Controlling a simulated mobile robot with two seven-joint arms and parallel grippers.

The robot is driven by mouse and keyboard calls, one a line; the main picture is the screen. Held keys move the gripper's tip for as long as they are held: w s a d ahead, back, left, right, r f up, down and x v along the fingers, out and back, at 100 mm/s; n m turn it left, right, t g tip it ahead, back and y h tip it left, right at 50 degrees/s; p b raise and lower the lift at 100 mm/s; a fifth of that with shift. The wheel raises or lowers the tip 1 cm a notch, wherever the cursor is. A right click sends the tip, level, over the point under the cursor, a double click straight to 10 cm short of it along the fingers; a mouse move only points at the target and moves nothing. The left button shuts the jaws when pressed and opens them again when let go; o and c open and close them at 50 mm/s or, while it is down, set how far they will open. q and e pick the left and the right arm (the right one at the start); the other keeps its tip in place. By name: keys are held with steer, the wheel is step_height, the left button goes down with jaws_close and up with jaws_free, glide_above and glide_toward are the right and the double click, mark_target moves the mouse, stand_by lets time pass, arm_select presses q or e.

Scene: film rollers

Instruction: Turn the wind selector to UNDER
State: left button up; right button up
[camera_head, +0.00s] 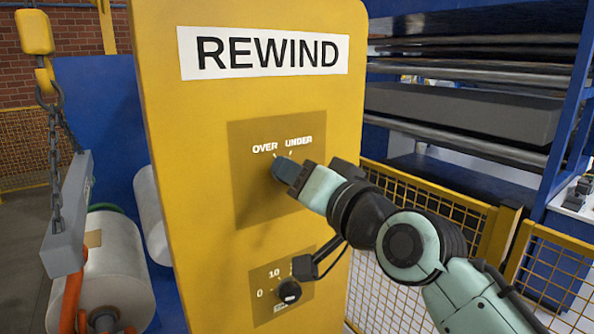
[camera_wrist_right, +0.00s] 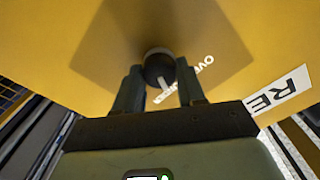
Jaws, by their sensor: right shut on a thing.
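The wind selector is a round dark knob (camera_wrist_right: 158,69) on the yellow REWIND panel (camera_head: 180,130). In the head view my right gripper (camera_head: 283,172) covers it, just below the OVER and UNDER labels (camera_head: 283,145). In the right wrist view my right gripper (camera_wrist_right: 160,82) has one finger on each side of the knob and is shut on it. A pale mark shows beside the knob towards the lettering, which the finger partly hides. I cannot tell surely which label the knob points to. My left gripper is not in view.
A lower black knob (camera_head: 289,291) with a numbered scale sits below on the panel. A hoist chain with a grey bar (camera_head: 68,215) and a white roll (camera_head: 115,265) stand at left. Yellow mesh fencing (camera_head: 400,290) and rollers lie at right.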

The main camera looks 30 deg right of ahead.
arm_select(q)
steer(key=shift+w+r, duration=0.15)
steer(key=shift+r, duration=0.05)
arm_select(e)
steer(key=shift+m, duration=0.6)
steer(key=o, duration=1.1)
steer(key=shift+c, duration=0.2)
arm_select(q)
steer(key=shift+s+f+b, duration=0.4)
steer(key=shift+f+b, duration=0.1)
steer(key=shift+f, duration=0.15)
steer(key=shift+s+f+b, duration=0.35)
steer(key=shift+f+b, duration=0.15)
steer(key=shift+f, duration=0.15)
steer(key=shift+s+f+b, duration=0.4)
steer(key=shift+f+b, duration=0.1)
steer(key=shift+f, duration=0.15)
arm_select(e)
steer(key=s+d, duration=0.1)
steer(key=s, duration=1.2)
steer(key=shift+s, duration=0.2)
